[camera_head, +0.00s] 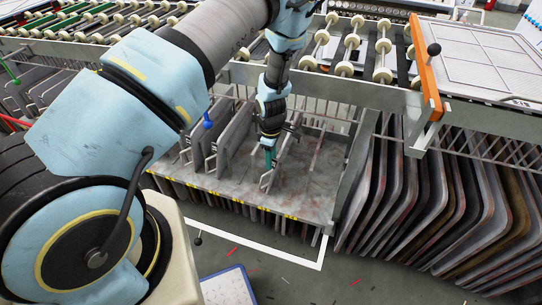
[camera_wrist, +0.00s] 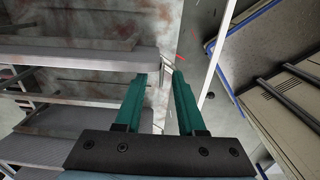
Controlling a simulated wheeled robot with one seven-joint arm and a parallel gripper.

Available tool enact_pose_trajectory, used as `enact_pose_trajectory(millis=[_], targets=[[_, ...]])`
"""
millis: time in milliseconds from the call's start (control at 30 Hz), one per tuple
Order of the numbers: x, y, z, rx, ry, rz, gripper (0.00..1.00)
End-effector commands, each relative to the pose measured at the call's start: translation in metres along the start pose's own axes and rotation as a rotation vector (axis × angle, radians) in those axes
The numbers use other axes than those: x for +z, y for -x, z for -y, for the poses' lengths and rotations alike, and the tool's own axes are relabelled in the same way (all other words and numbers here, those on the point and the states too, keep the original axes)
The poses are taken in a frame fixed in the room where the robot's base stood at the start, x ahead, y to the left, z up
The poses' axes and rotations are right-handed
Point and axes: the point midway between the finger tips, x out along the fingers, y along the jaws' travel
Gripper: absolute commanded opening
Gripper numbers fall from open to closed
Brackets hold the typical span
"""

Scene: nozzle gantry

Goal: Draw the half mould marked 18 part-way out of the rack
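The rack (camera_head: 310,205) is a grey, rust-stained metal tray under the roller gantry, with small yellow labels along its front edge. Grey half moulds (camera_head: 235,135) stand upright in its left part. No number is legible, so I cannot tell which one is marked 18. My gripper (camera_head: 269,158) points down over the middle of the rack, to the right of those plates. In the wrist view my gripper (camera_wrist: 158,80) shows two teal fingers apart, with no clear object held between them. Grey bar-like parts (camera_wrist: 100,55) lie just left of the fingers; the head view is too small to show contact.
A blue knob (camera_head: 207,121) stands by the left plates. Many dark plates (camera_head: 430,200) hang at the right. Rollers (camera_head: 350,45) and an orange-edged frame (camera_head: 426,70) lie above. A blue-edged white board (camera_head: 228,287) is on the floor, which has scattered coloured bits.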

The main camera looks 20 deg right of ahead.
Motion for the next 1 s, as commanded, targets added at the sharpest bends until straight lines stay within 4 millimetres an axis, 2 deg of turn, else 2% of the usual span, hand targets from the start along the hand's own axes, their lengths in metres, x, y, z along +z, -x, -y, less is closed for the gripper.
enact_pose_trajectory(millis=[100,400,467,1000], targets=[[0.0001,0.0,0.0001,0.0,0.0,0.0,0.39],[0.0001,0.0002,0.0003,-0.001,0.0,0.0,0.05],[0.0001,0.0002,0.0003,-0.001,0.0,0.0,0.0],[0.0002,0.0004,-0.0003,0.001,0.0,0.0,0.0]])
